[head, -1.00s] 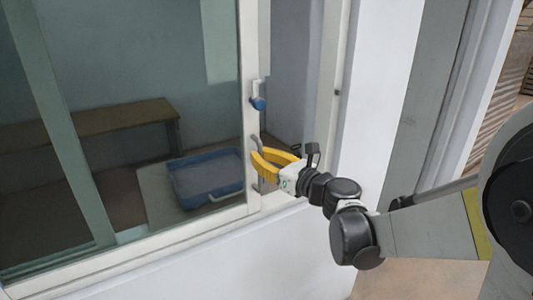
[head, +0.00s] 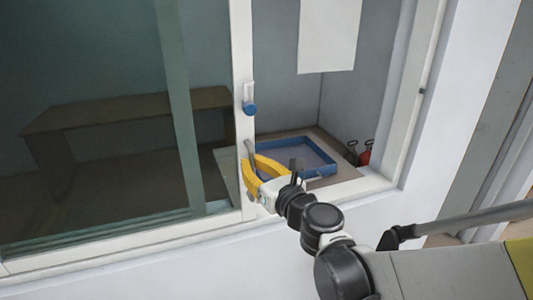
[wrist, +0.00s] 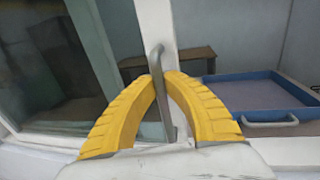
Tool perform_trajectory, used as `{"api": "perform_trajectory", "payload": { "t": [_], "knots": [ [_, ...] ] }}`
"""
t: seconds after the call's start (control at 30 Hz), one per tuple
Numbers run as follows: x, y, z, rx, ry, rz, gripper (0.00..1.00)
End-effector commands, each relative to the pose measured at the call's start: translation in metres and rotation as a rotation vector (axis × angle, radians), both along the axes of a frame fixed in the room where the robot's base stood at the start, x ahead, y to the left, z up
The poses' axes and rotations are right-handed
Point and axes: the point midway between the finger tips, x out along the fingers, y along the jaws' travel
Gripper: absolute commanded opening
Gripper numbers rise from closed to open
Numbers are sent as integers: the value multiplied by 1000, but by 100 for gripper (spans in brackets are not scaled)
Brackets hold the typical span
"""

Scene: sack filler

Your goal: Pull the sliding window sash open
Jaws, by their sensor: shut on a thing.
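The sliding window sash (head: 241,50) is a white-framed glass pane, standing partly open with a wide gap to its right. My gripper (head: 249,160) has yellow fingers closed around the handle. In the wrist view the handle (wrist: 157,85) stands upright between the two fingertips of my gripper (wrist: 162,80). The fingers hide part of the handle's lower portion in the head view.
Through the gap, a blue tray (head: 325,168) rests on a surface inside, with small red and dark items (head: 364,153) beside it. A brown bench (head: 120,110) stands behind the glass. The right window jamb (head: 412,100) is clear of the sash.

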Motion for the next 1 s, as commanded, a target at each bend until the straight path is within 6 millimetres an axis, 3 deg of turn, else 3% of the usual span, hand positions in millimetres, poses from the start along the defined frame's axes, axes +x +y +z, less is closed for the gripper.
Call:
{"api": "perform_trajectory", "payload": {
  "t": [0.5, 0.53, 0.6, 1.0],
  "knots": [
    [-3, 8, -1, 0, 0, 1, 0],
    [-3, 8, -1, 0, 0, 1, 18],
    [-3, 8, -1, 0, 0, 0, 34],
    [-10, 3, 0, 0, 0, -1, 34]
  ]
}}
